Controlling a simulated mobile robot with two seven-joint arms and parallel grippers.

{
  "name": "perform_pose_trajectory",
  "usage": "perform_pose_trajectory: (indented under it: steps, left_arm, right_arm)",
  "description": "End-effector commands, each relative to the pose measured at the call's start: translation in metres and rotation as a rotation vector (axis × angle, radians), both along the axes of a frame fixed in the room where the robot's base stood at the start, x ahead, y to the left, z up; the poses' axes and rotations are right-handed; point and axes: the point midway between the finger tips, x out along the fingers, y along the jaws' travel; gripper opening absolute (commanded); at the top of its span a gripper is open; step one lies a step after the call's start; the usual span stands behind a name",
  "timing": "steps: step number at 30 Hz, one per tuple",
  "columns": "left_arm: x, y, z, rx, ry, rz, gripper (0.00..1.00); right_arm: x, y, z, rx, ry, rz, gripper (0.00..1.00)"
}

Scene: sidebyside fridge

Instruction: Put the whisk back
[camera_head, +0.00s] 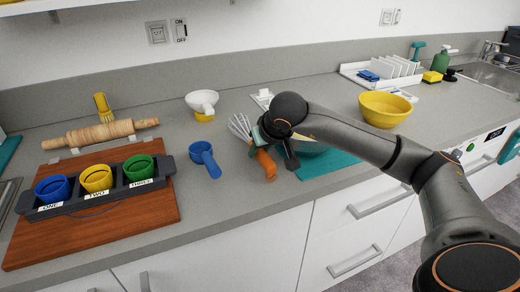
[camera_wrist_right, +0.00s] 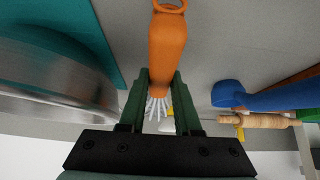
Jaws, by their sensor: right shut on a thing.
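The whisk has an orange handle (camera_head: 266,164) and wire loops (camera_head: 239,126). My right gripper (camera_head: 257,143) is shut on it, over the counter's front middle. In the wrist view the orange handle (camera_wrist_right: 168,48) lies between the two green fingers of the right gripper (camera_wrist_right: 161,80), with the wires pointing toward the palm. How far the whisk is above the counter is hard to tell. My left gripper is not in view.
A teal mat (camera_head: 330,168) with a metal bowl (camera_wrist_right: 50,70), partly hidden by my arm, is beside the gripper. A blue measuring scoop (camera_head: 205,157) lies to the left. A small white item (camera_head: 262,97) is behind. A yellow bowl (camera_head: 385,108) stands right; a board with cups (camera_head: 95,178) is left.

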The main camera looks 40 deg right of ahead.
Motion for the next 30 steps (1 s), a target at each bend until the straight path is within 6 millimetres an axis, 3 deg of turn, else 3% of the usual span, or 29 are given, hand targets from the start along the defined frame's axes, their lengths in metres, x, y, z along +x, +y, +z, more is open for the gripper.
perform_pose_trajectory:
  steps: [6, 7, 15, 25, 30]
  left_arm:
    - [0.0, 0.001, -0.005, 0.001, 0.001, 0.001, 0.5]
    - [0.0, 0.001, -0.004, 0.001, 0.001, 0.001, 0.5]
    - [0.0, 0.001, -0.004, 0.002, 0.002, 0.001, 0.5]
    - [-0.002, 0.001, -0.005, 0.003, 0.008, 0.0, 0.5]
    - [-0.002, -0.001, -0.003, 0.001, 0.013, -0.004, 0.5]
  right_arm:
    - [0.0, 0.0, -0.005, 0.0, -0.001, 0.0, 0.0]
    - [0.0, 0.0, -0.004, 0.0, -0.001, 0.0, 0.35]
    - [0.0, 0.0, -0.004, 0.0, 0.0, 0.0, 0.65]
    - [0.0, 0.0, -0.004, 0.0, 0.001, 0.0, 0.67]
    - [-0.013, 0.003, 0.016, -0.002, -0.004, 0.002, 0.67]
